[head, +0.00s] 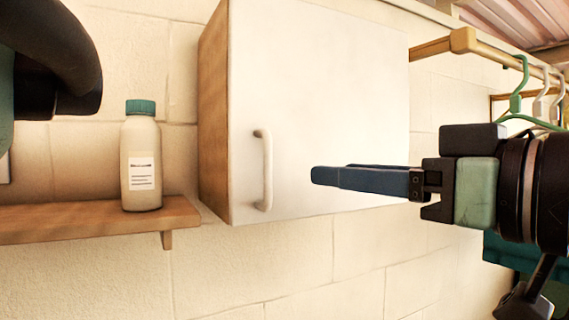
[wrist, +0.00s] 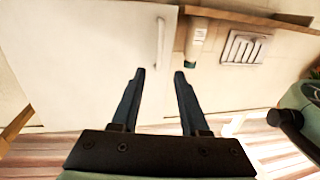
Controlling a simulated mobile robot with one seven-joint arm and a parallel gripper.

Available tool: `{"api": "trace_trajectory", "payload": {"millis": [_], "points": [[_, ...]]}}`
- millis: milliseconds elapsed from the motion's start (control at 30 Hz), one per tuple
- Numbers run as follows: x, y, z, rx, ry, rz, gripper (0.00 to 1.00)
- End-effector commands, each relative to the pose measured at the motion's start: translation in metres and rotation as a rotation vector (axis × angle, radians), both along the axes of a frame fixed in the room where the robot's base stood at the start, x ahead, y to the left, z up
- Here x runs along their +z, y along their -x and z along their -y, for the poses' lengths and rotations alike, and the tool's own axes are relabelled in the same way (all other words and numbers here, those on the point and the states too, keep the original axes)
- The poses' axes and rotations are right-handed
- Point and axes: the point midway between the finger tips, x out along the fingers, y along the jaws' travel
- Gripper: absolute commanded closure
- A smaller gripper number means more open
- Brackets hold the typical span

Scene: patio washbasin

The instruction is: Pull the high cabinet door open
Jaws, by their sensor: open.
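The high cabinet (head: 300,110) hangs on the wall, with a white door and wooden sides. Its door looks shut. A white vertical handle (head: 265,170) sits near the lower left of the door. In the wrist view the handle (wrist: 161,42) shows above and between the fingertips. My gripper (head: 325,176) is in front of the door, to the right of the handle and apart from it. Its two dark blue fingers (wrist: 158,75) are spread in the wrist view with nothing between them.
A wooden shelf (head: 90,222) left of the cabinet holds a cream bottle with a green cap (head: 141,157). A wooden rail (head: 500,50) with several hangers is at the right. The wall below the cabinet is bare. A white vent-like panel (wrist: 245,47) shows in the wrist view.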

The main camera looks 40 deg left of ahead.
Motion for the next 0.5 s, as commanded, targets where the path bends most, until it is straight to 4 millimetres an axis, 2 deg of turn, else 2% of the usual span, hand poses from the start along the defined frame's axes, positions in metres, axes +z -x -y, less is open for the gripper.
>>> {"api": "trace_trajectory", "payload": {"millis": [500], "points": [[0.003, -0.018, -0.097, 0.002, 0.0, -0.003, 0.55]]}}
